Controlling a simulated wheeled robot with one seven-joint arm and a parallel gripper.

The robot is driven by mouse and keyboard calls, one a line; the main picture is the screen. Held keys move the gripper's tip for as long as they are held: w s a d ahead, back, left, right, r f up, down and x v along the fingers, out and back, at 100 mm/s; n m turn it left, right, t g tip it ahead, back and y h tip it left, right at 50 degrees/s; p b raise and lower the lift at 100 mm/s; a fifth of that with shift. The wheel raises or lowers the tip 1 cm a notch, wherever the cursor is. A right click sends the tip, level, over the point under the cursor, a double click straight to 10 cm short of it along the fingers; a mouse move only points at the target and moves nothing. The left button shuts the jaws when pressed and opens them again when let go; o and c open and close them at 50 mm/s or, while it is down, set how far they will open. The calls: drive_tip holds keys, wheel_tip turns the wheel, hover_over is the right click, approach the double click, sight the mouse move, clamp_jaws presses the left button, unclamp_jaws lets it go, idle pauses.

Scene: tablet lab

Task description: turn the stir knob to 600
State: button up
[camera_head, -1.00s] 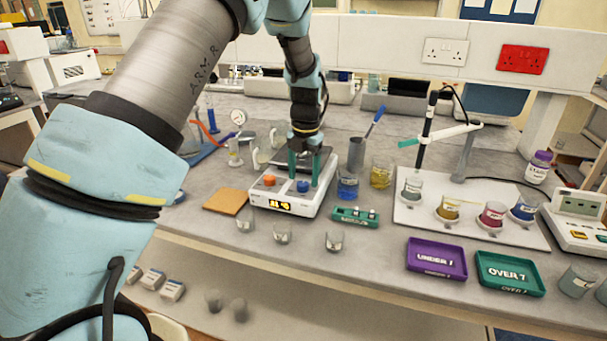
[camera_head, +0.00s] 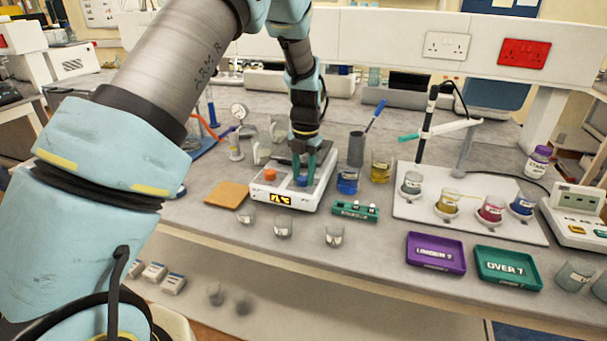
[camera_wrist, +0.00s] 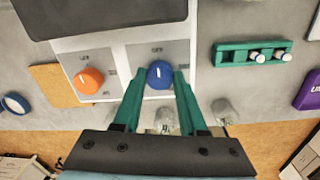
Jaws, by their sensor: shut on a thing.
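The white hotplate stirrer (camera_head: 262,191) stands on the bench with an orange knob (camera_head: 270,175) on the left and a blue knob (camera_head: 302,182) on the right of its front. Its lit yellow display is too small to read surely. My gripper (camera_head: 303,172) points down at the blue knob, its green fingers shut on it. In the wrist view the fingertips (camera_wrist: 161,78) sit on either side of the blue knob (camera_wrist: 159,73), whose white mark points roughly up. The orange knob (camera_wrist: 88,81) stands free to the left.
An orange-brown mat (camera_head: 226,195) lies left of the stirrer. A green rack (camera_head: 355,211), a blue beaker (camera_head: 347,181) and a yellow beaker (camera_head: 381,172) stand close on the right. Several small beakers (camera_head: 283,228) stand in front, near the bench edge.

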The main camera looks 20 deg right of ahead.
clamp_jaws()
drive_tip(key=shift+m, duration=0.3)
